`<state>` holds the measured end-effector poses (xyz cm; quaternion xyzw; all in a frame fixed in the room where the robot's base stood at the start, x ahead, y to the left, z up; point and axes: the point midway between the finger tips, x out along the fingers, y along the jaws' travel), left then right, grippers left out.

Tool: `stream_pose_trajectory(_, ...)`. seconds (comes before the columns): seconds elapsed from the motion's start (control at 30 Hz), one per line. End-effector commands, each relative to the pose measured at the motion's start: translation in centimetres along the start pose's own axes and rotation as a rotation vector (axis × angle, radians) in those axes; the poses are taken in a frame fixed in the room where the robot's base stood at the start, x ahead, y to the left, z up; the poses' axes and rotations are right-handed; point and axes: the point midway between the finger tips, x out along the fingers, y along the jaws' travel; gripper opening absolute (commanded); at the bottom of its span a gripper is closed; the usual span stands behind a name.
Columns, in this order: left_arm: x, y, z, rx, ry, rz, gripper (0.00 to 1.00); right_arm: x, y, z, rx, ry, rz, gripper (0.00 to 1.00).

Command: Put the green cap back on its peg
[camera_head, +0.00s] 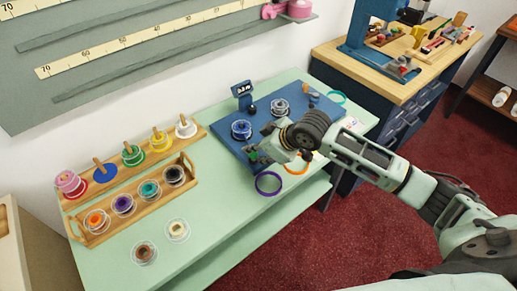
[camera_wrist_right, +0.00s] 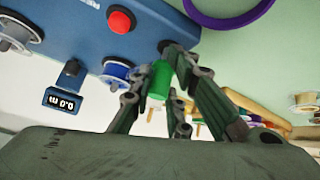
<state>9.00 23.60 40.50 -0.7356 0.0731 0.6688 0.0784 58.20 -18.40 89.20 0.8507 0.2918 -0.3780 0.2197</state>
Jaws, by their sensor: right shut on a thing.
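My right gripper (camera_head: 262,157) is low over the front left part of the blue measuring base (camera_head: 228,146). In the right wrist view its fingers (camera_wrist_right: 165,88) are closed around the small green cap (camera_wrist_right: 160,80). The fingers hide part of the cap. A wooden rack (camera_head: 193,127) at the back left of the counter carries a row of tilted wooden pegs over coloured discs. The green-marked peg (camera_head: 127,148) stands between the blue one (camera_head: 98,162) and the yellow one (camera_head: 156,132). My left gripper is not in view.
A lower rack holds several spools, including a purple one (camera_head: 123,204). Two loose spools lie in front, one brown (camera_head: 145,252). A purple ring (camera_head: 268,183) and an orange ring (camera_head: 297,168) lie by the blue base. A display (camera_head: 242,89) stands at its back. Mid-counter is clear.

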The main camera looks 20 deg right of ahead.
Motion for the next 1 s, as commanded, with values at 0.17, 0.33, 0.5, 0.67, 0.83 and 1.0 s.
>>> stream_pose_trajectory(0.17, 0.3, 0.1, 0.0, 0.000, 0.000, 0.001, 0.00, 0.5, -0.1, 0.4, 0.000, 0.000, 0.000, 0.01)
stream_pose_trajectory(0.33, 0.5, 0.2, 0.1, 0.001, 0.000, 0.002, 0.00, 0.9, -0.2, 0.7, 0.000, 0.000, 0.000, 0.01)
stream_pose_trajectory(0.5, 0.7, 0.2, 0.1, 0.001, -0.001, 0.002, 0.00, 1.3, -0.3, 1.0, 0.000, 0.000, -0.001, 0.01)
stream_pose_trajectory(0.67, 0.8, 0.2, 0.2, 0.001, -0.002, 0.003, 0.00, 1.6, -0.4, 1.3, 0.001, -0.001, -0.001, 0.01)
stream_pose_trajectory(0.83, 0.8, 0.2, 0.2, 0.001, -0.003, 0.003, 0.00, 1.7, -0.4, 1.4, 0.001, -0.004, -0.002, 0.01)
stream_pose_trajectory(1.0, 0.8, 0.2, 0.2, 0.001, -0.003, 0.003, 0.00, 1.7, -0.5, 1.6, 0.001, -0.007, -0.003, 0.26)
